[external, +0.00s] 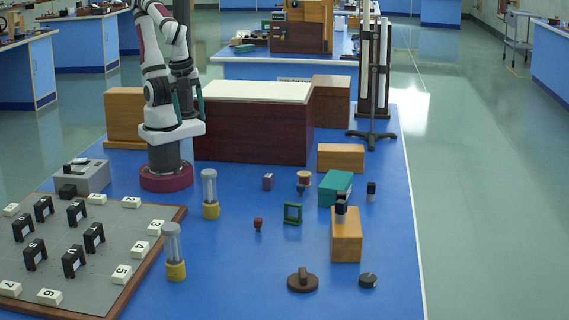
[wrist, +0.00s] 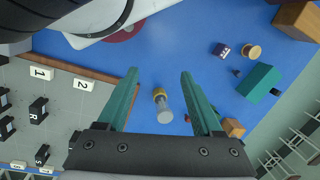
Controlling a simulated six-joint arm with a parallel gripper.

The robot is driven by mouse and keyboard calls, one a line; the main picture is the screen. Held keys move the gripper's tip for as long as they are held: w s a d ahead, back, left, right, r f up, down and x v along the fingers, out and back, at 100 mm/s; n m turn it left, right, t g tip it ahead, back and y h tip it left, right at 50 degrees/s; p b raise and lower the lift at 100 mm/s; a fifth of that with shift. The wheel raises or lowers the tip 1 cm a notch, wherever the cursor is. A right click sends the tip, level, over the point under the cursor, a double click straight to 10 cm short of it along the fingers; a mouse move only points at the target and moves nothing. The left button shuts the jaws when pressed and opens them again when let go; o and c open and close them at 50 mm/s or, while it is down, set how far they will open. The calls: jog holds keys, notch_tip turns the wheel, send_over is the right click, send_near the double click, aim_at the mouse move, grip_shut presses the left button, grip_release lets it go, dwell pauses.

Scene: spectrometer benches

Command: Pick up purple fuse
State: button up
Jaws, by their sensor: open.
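A small purple block (external: 268,182), which looks like the purple fuse, stands on the blue bench just right of my arm's base in the external view. In the wrist view the purple block (wrist: 221,50) has white marks on top and lies to the right, outside my fingers. My gripper (wrist: 159,74) is open and empty, with its two green fingers apart. In the external view my gripper (external: 190,112) hangs high above the bench beside my arm, left of the purple block and clear of it.
A spool (external: 304,178) stands close right of the purple block. A red piece (external: 258,224) and a green frame (external: 292,213) lie nearer the camera. A yellow-based cylinder (wrist: 160,95) shows between my fingers in the wrist view. A teal box (external: 336,187) stands farther right.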

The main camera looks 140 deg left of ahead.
jog(key=w+a+g+y, duration=0.2)
jog(key=w+a+g, duration=0.1)
jog(key=w, duration=0.3)
jog(key=m+g+y, duration=0.5)
jog(key=y, duration=0.2)
send_near(272, 177)
jog(key=x, duration=0.9)
jog(key=s+d+x, duration=0.1)
jog(key=x, duration=0.4)
jog(key=shift+s+a+f, duration=0.15)
jog(key=shift+a, duration=0.1)
grip_shut()
